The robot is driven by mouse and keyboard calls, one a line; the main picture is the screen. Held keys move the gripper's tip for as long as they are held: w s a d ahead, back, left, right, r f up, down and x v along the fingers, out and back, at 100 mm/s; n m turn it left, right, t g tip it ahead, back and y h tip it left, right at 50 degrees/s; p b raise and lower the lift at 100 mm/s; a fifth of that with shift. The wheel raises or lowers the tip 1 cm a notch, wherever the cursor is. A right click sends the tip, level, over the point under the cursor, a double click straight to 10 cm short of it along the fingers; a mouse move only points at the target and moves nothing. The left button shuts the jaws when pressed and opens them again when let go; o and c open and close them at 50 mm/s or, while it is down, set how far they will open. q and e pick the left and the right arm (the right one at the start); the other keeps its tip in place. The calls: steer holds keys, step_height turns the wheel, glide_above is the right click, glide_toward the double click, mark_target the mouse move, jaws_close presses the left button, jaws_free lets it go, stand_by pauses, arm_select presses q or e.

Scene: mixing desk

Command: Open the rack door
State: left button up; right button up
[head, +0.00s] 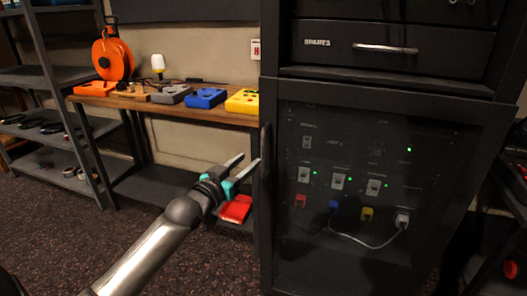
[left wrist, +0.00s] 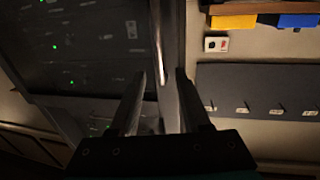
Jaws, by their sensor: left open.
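The rack door (head: 345,262) is a dark, see-through panel on the lower part of the black rack, and it looks closed. Its upright dark handle (head: 266,145) is at the door's left edge. My left gripper (head: 250,160) is open just left of the handle, with its fingers pointing at it. In the left wrist view, a shiny upright bar that looks like the handle (left wrist: 159,40) lies between the fingertips of the open gripper (left wrist: 160,76). I cannot tell whether either finger touches it. My right gripper is not in view.
Behind the door are green lights and several coloured plugs. A drawer marked SPARES (head: 340,43) is above it. A wooden bench (head: 150,105) with coloured pedals and an orange reel (head: 112,58) stands left. A red box (head: 236,209) sits low behind my gripper. Open carpet (head: 60,235) is at front left.

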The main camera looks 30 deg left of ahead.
mark_target(262, 149)
arm_select(q)
steer(key=w+b, duration=0.2)
steer(key=w, duration=0.5)
steer(key=shift+a, duration=0.15)
steer(key=shift+w+b, duration=0.6)
steer(key=shift+w, duration=0.45)
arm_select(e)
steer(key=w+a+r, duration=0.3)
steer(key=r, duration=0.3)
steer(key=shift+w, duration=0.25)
arm_select(q)
jaws_close()
